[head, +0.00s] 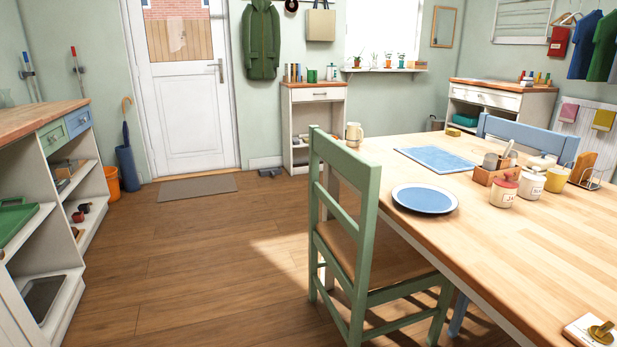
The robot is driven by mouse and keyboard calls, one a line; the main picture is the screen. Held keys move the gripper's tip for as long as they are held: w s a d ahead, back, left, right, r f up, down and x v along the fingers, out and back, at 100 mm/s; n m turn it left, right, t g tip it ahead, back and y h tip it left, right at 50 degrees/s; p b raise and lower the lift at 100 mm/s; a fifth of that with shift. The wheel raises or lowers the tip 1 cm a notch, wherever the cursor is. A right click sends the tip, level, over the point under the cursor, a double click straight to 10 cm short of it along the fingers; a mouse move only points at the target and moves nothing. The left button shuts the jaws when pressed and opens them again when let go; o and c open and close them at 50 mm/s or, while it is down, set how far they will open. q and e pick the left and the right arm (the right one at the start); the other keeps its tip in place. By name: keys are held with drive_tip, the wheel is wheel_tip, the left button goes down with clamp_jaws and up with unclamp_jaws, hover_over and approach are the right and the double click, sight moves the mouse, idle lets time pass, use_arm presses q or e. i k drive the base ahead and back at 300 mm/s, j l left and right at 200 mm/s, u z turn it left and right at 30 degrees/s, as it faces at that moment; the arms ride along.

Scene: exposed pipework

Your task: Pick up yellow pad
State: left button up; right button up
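No thing in view is clearly a yellow pad. A small flat yellowish block (453,132) lies at the far edge of the wooden table; it is too small to tell what it is. A yellow cloth (604,119) hangs on the white radiator at the right, beside a pink cloth (568,112). A yellow pot or cup (557,179) stands on the table at the right. Neither of my grippers is in view.
The wooden table (520,240) fills the right, with a green chair (365,220) at its near left side. A blue plate (424,199), blue mat (436,159) and several jars stand on it. Wooden floor (190,270) is clear between the chair and left shelf unit (75,210).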

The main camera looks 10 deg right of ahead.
sight(454, 132)
drive_tip(key=i+j+z, duration=0.15)
drive_tip(key=i+z, duration=0.25)
drive_tip(key=i+j+z, duration=1.2)
drive_tip(key=k+j, duration=0.05)
drive_tip(key=k, duration=0.05)
